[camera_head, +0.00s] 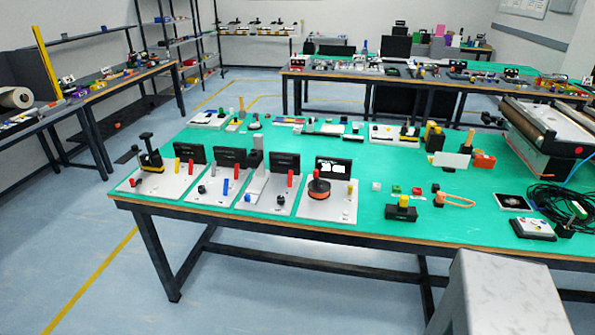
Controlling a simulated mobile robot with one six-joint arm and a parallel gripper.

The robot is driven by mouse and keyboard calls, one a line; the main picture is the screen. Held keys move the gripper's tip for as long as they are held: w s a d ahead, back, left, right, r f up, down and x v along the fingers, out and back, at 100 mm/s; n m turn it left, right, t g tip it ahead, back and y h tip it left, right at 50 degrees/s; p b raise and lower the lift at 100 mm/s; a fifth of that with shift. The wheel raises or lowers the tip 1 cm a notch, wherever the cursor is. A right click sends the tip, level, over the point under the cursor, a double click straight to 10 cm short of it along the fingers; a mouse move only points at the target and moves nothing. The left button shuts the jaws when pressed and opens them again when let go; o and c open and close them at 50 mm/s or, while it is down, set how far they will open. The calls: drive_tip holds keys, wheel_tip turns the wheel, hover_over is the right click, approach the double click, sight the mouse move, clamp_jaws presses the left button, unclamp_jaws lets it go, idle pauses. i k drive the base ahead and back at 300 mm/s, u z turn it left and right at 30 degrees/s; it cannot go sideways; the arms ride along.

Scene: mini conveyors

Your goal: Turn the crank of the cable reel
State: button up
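No gripper of mine is in view. On the near green-topped table (370,225), a round black-and-orange piece (318,188) with an upright post stands on the rightmost of several light boards; it may be the cable reel, but it is too small to tell. A black-and-yellow device (149,158) with a black knob on top stands on the leftmost board. I cannot tell which part is a crank. A loose coil of black cable (555,200) lies at the table's right end. My grey body part shows at the bottom right.
A mini conveyor (550,135) stands at the right end of the near table. A black box with a yellow button (402,207) sits near the front edge. Other tables (330,73) stand behind and at the left. The floor left of the near table (60,230) is clear.

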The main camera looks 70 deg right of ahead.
sight(315, 172)
drive_tip(key=u, duration=0.6)
drive_tip(key=k, duration=1)
drive_tip(key=z, duration=1.15)
drive_tip(key=i, duration=1.05)
drive_tip(key=u, duration=0.1)
